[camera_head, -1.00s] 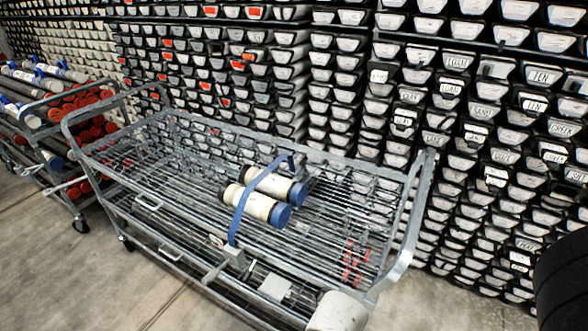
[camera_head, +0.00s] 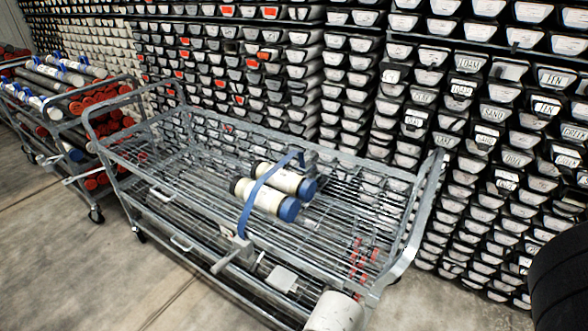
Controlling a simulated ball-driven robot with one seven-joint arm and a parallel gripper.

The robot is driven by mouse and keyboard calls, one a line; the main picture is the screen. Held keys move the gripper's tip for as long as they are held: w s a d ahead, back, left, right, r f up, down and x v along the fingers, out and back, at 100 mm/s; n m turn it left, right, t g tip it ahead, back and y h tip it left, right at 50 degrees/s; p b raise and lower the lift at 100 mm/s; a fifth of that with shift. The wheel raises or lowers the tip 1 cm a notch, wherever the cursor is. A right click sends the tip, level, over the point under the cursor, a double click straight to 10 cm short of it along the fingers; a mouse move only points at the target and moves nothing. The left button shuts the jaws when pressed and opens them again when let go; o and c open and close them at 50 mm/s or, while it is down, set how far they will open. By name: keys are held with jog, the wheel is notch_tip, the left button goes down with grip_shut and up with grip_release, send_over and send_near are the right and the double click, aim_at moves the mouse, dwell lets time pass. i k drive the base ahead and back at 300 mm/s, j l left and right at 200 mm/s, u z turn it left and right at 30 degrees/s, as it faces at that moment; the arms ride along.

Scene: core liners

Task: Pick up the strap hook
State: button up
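A blue strap (camera_head: 254,194) runs over two cream core liners with blue caps (camera_head: 268,197) lying on the rack of a grey metal cart. At the strap's near lower end, a small grey metal piece (camera_head: 232,254), which looks like the strap hook, sits at the cart's front rail. It is too small to tell how it is fastened. My gripper is not in view.
The grey cart (camera_head: 411,243) fills the middle. A second cart (camera_head: 97,196) with red-capped tubes stands at the left. Shelves of labelled trays (camera_head: 468,62) form a wall behind. The concrete floor (camera_head: 60,270) is clear at front left. A dark rounded shape (camera_head: 560,285) is at the lower right.

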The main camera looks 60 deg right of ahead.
aim_at(307, 167)
jog(key=k+l+u, duration=0.1)
jog(key=u, duration=0.35)
jog(key=k+l+u, duration=0.1)
jog(key=u, duration=0.35)
jog(key=k+l+u, duration=0.1)
jog(key=u, duration=0.35)
jog(key=k+l+u, duration=0.1)
jog(key=k+u, duration=0.5)
jog(key=k+l+z, duration=0.15)
jog(key=k+z, duration=0.25)
jog(key=k, duration=0.25)
jog(key=k+z, duration=0.1)
jog(key=z, duration=0.35)
jog(key=l+z, duration=0.1)
jog(key=z, duration=0.35)
jog(key=k+l+z, duration=0.1)
jog(key=z, duration=0.35)
